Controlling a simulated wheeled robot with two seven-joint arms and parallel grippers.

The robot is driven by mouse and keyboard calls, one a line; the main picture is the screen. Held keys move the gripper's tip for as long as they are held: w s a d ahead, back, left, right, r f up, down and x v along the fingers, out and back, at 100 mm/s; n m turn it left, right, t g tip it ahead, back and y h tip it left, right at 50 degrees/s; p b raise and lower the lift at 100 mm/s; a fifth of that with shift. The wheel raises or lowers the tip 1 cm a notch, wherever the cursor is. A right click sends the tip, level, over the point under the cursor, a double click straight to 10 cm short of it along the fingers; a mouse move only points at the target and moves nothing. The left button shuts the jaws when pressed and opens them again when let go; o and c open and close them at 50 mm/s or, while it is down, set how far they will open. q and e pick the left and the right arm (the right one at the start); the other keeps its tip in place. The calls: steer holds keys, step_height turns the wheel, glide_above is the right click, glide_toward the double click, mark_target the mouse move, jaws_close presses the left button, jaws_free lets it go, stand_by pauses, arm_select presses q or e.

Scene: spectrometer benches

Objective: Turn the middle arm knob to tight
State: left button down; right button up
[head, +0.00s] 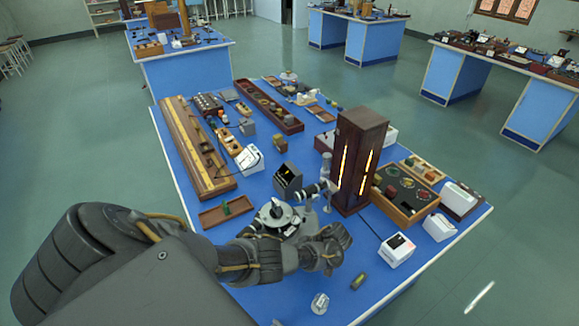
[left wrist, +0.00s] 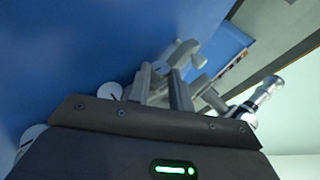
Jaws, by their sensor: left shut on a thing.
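Another pale disc knob (left wrist: 109,90) is just left of the fingers, and a third disc (left wrist: 33,133) is lower left. I cannot tell the held knob's setting. My right gripper is not in view.
A tall dark wooden cabinet (head: 357,160) with glowing slits stands right of the spectrometer. A black box (head: 287,182) is behind it. A white device (head: 397,250), a small olive cylinder (head: 358,281) and a clear piece (head: 320,303) are nearby. The bench's near right is mostly clear.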

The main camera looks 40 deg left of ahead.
arm_select(q)
steer(key=shift+s+d+f, duration=0.1)
steer(key=shift+s+f, duration=0.05)
steer(key=c, duration=1.5)
jaws_free()
steer(key=shift+c, duration=0.2)
steer(key=v, duration=1.1)
